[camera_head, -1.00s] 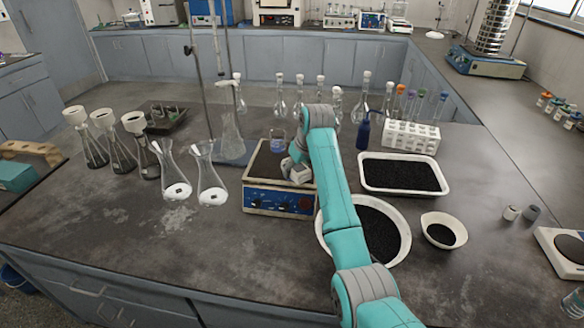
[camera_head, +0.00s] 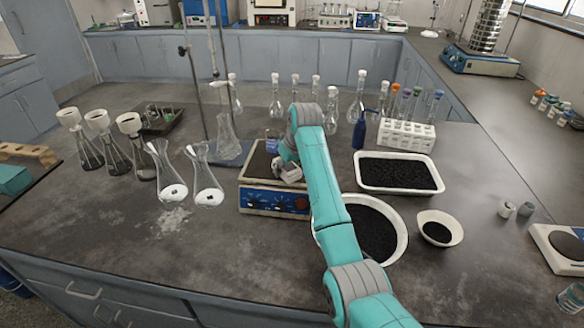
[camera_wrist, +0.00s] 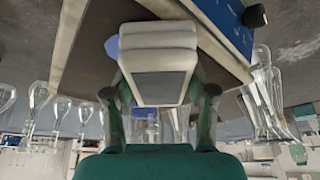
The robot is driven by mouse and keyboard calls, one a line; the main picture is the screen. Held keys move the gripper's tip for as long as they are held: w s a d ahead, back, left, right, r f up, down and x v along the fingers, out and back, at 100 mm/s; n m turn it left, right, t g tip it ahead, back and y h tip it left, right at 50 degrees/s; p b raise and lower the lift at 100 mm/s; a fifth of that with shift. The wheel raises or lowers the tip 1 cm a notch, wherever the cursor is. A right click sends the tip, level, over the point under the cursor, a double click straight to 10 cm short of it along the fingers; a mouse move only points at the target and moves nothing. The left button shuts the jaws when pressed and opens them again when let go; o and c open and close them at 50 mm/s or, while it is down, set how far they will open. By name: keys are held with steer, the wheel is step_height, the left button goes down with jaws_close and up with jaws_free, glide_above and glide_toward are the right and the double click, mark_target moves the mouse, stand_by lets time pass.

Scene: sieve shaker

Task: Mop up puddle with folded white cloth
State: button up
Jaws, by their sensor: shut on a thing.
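My gripper (camera_head: 283,164) is over the top of the blue-fronted hotplate (camera_head: 273,198) in the head view. In the wrist view my gripper (camera_wrist: 160,88) is shut, its two fingers on either side of a folded white cloth (camera_wrist: 158,62), a thick block with a grey face. The cloth also shows small and pale in the head view (camera_head: 291,174), at the hotplate's right side; I cannot tell whether it touches the plate. A pale speckled patch (camera_head: 171,219) lies on the bench left of the hotplate; I cannot tell whether it is the puddle.
A small beaker (camera_head: 272,142) stands at the hotplate's back, partly hidden. Two conical flasks (camera_head: 207,182) stand to the left. A round basin of dark grains (camera_head: 398,223) and a white tray (camera_head: 437,185) are right. The front left bench (camera_head: 110,235) is clear.

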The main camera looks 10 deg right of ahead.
mark_target(297, 166)
steer(key=shift+s+d+f, duration=0.1)
steer(key=shift+s+d, duration=0.25)
steer(key=shift+d, duration=0.5)
steer(key=shift+s+d, duration=0.3)
steer(key=shift+d, duration=0.5)
steer(key=shift+w+a+r, duration=0.15)
steer(key=shift+w+a, duration=0.2)
steer(key=shift+a, duration=0.5)
steer(key=shift+w+a+r, duration=0.1)
steer(key=shift+w+a, duration=0.2)
steer(key=shift+a, duration=0.5)
steer(key=shift+s+d+f, duration=0.1)
steer(key=shift+s+d, duration=0.2)
steer(key=shift+d, duration=0.5)
steer(key=shift+s+d, duration=0.25)
steer(key=shift+d, duration=0.55)
steer(key=shift+w+a+f, duration=0.1)
steer(key=shift+w+a, duration=0.15)
steer(key=shift+a, duration=0.6)
steer(key=shift+w+a+f, duration=0.1)
steer(key=shift+w+a, duration=0.15)
steer(key=shift+a, duration=0.55)
steer(key=shift+r, duration=3.55)
